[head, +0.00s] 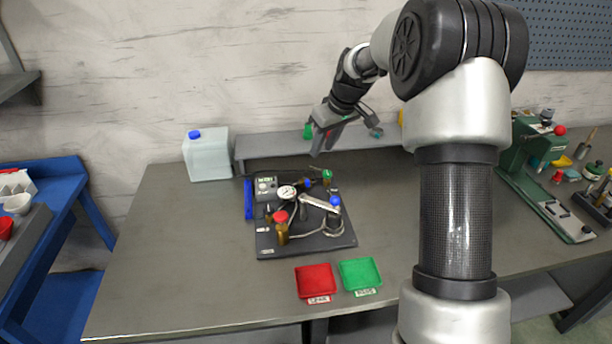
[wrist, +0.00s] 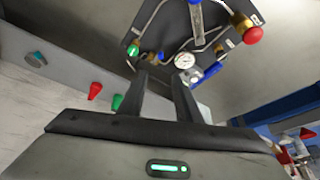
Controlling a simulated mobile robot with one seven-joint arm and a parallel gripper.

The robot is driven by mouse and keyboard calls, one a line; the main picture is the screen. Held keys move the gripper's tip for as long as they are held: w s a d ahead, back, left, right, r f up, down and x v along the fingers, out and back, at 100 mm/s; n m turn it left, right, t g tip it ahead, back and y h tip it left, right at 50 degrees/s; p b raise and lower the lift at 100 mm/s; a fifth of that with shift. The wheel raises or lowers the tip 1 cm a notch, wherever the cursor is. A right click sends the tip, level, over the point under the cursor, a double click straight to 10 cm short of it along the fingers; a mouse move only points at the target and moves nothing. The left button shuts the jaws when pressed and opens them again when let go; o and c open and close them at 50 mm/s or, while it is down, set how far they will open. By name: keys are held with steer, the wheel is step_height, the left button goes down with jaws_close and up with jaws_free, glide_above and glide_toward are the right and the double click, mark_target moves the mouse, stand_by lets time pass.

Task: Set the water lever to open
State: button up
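A dark panel (head: 300,242) with valves and tubing lies on the bench; it also shows in the wrist view (wrist: 165,22). A silver bar (head: 318,204) ends at a blue knob (head: 335,201), and the bar shows in the wrist view (wrist: 196,22). A smaller blue part (head: 308,183) sits near the panel's back edge. No readable label tells me which blue part is the water lever. My gripper (wrist: 159,76) is open and empty, with a gap between its fingers. It is above and behind the panel, touching nothing visible.
The panel carries a gauge (head: 287,192), a red knob (head: 281,217) and a green knob (head: 327,174). Red (head: 316,281) and green (head: 360,274) trays lie in front. A grey shelf (head: 270,146) and a white jug (head: 207,158) stand behind. The bench's left side is clear.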

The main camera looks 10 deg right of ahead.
mark_target(308, 181)
steer(key=x, duration=1.6)
steer(key=shift+a+f, duration=0.1)
steer(key=shift+f, duration=0.25)
jaws_close()
